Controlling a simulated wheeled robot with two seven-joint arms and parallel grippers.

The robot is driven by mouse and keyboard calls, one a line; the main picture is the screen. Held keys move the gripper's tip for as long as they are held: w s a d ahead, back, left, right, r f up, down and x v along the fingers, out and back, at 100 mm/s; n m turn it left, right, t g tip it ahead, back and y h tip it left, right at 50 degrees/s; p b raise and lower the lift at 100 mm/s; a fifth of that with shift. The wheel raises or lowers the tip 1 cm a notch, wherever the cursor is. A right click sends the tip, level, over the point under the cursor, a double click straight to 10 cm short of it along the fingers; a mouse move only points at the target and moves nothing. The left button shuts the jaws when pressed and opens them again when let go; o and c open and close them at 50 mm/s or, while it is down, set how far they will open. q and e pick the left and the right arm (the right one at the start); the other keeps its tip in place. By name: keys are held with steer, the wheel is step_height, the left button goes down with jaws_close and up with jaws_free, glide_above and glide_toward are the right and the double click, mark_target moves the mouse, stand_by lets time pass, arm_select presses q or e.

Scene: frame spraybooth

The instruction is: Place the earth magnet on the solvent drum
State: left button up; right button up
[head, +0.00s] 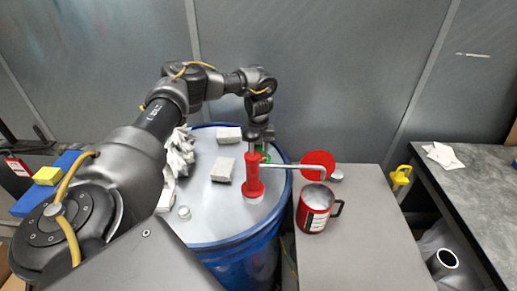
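The solvent drum (227,222) is a blue drum with a grey top, standing in the middle of the head view. My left arm reaches over it from the left. My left gripper (258,138) points down over the right part of the drum top, at the upper end of a red upright handle (253,178) with a bent metal rod. Its fingertips are too small and covered to show whether they hold anything. I cannot tell which item is the earth magnet; a yellow piece (401,175) sits at the dark table's corner. My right gripper is out of view.
Grey blocks (222,168), crumpled white cloth (180,150) and a small silver cylinder (184,212) lie on the drum top. A red mug (314,213) and a red disc (318,163) are on the grey surface at right. That surface's front is clear.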

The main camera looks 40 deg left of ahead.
arm_select(q)
steer(key=shift+s+d+f, duration=0.1)
steer(key=o, duration=1.2)
step_height(320, 180, up, 12)
steer(key=shift+r, duration=0.2)
stand_by(0.3)
